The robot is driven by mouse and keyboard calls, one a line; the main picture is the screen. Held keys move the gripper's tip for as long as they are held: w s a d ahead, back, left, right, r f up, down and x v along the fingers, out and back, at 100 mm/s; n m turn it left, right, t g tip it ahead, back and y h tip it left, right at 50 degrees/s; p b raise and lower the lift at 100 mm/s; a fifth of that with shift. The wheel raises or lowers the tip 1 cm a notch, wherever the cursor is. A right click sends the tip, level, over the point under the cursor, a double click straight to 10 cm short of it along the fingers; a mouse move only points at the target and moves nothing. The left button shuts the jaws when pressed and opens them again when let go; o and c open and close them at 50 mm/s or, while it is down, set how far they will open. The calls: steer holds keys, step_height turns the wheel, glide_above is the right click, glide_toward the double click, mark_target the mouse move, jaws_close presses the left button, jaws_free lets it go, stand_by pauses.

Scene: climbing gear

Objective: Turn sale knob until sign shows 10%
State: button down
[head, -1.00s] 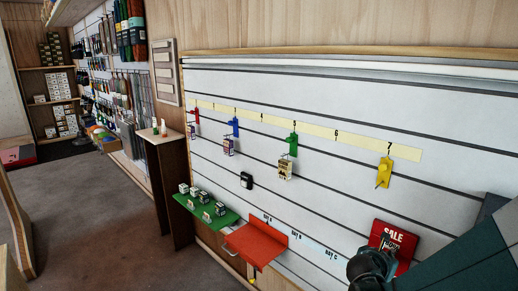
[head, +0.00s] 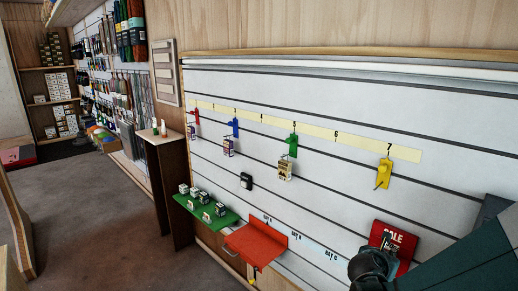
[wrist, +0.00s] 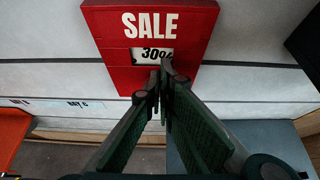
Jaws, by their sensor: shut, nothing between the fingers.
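The red sale sign (head: 402,240) is mounted low on the white slatted wall at the right of the head view. It also shows in the wrist view (wrist: 110,50), with "SALE" in white and a window reading 30% (wrist: 150,55), its right end partly covered by a fingertip. My gripper (wrist: 160,82) is shut and empty, its tips overlapping the sign's lower middle in the picture. Whether they touch the sign cannot be told. The knob is not visible; my fingers hide that part of the sign. In the head view my gripper (head: 372,265) partly covers the sign's lower left.
A red-orange shelf (head: 262,246) and a green shelf (head: 222,216) with small boxes stick out to the left. Colored tags hang along the numbered strip (head: 345,138), a yellow one (head: 384,173) above the sign. The wall between tags and sign is clear.

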steer(key=shift+a, duration=0.1)
steer(key=shift+s+a, duration=2.05)
steer(key=shift+s, duration=0.1)
steer(key=shift+w, duration=0.1)
steer(key=shift+w+a+f+n+g+h+p, duration=0.15)
steer(key=shift+w+a+f+n+g+h, duration=0.2)
steer(key=shift+a+n, duration=0.3)
steer(key=shift+w+a+f+n+g+h+p, duration=0.15)
steer(key=shift+w+a+n+g+h, duration=0.2)
steer(key=shift+a+n+h, duration=0.25)
steer(key=shift+w+a+f+n+g+h+p, duration=0.1)
steer(key=shift+w+a+f+n+g+h, duration=0.2)
steer(key=shift+w+a+n, duration=0.3)
steer(key=shift+s+a, duration=0.1)
